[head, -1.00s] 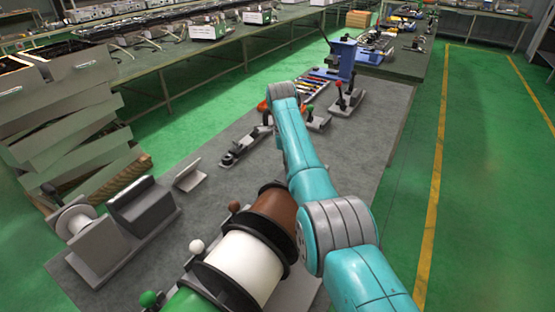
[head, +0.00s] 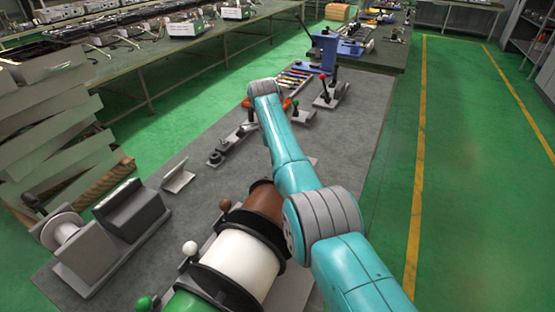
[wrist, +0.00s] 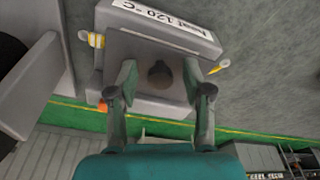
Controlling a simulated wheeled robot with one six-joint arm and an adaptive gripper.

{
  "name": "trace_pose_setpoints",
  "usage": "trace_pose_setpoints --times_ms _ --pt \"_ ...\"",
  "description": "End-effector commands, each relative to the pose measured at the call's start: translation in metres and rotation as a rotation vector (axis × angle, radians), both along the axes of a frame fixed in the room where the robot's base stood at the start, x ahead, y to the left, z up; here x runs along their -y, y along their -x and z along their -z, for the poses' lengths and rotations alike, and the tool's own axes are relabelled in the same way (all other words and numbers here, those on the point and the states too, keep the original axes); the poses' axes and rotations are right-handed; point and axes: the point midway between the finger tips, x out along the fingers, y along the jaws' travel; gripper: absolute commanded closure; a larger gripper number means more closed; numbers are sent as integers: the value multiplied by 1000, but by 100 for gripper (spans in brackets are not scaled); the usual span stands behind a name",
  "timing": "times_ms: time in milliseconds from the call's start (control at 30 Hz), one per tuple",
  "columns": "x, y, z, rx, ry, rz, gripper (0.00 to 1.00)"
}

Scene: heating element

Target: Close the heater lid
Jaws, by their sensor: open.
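The heater (wrist: 160,50) shows in the wrist view as a grey box with a white label (wrist: 165,14) reading about 120 °C. A dark round knob or hole (wrist: 160,73) is on its near face, and small yellow-tipped parts stick out on both sides. I cannot tell for sure how far its lid is open. My gripper (wrist: 160,82) is open, with its fingers apart in front of this face, one on each side of the dark round spot. Contact is unclear. In the head view my arm hides the gripper, and I cannot clearly pick out the heater.
Large brown, white and green spools (head: 240,265) stand beside my arm. Tools and a blue press (head: 325,48) stand at the table's far end. Open green floor lies right.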

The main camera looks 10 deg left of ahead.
Motion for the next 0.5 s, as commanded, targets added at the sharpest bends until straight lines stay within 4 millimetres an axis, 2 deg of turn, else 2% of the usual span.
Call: trace_pose_setpoints --times_ms 133,233,500 --pt "-1 0 -5 2 -1 0 50" --pt "-3 -1 -16 4 -1 -1 50" --pt "-12 -1 -68 4 -1 -1 50"
